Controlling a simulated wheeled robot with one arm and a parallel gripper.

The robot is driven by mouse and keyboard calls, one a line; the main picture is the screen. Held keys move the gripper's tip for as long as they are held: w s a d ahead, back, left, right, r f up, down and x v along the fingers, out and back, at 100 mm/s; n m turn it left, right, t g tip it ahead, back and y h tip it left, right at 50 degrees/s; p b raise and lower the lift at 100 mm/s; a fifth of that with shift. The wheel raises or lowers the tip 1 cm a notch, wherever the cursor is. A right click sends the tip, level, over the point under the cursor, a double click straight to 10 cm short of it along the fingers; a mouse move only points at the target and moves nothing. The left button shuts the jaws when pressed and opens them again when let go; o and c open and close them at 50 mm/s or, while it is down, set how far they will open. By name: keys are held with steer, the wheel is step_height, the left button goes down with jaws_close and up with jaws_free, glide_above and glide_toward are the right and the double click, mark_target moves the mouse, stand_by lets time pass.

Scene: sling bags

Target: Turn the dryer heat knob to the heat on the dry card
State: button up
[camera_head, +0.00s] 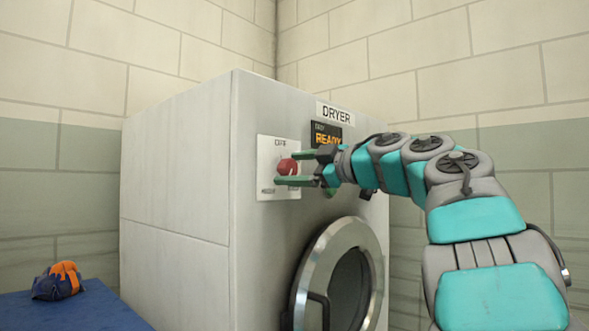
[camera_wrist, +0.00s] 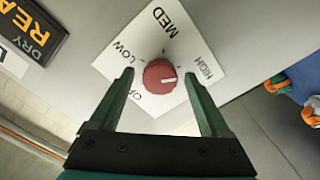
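The red dryer heat knob (camera_head: 288,167) sits on a white plate (camera_head: 267,182) on the dryer's front. In the wrist view the knob (camera_wrist: 158,72) has a white mark pointing right, roughly toward the HIGH side. The plate (camera_wrist: 147,52) reads LOW, MED and HIGH, with a partly covered label, apparently OFF, at lower left. My gripper (camera_head: 286,168) is open, its green fingers on either side of the knob. In the wrist view gaps show between the fingers (camera_wrist: 159,76) and the knob. No dry card is recognisable in either view.
The grey dryer (camera_head: 175,190) has a round door (camera_head: 312,262) below the knob and a display (camera_head: 326,136) reading READY. A blue surface (camera_head: 75,308) at lower left bears an orange and dark blue bag (camera_head: 58,281). Block walls stand behind.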

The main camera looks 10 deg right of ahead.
jaws_close()
stand_by(0.4)
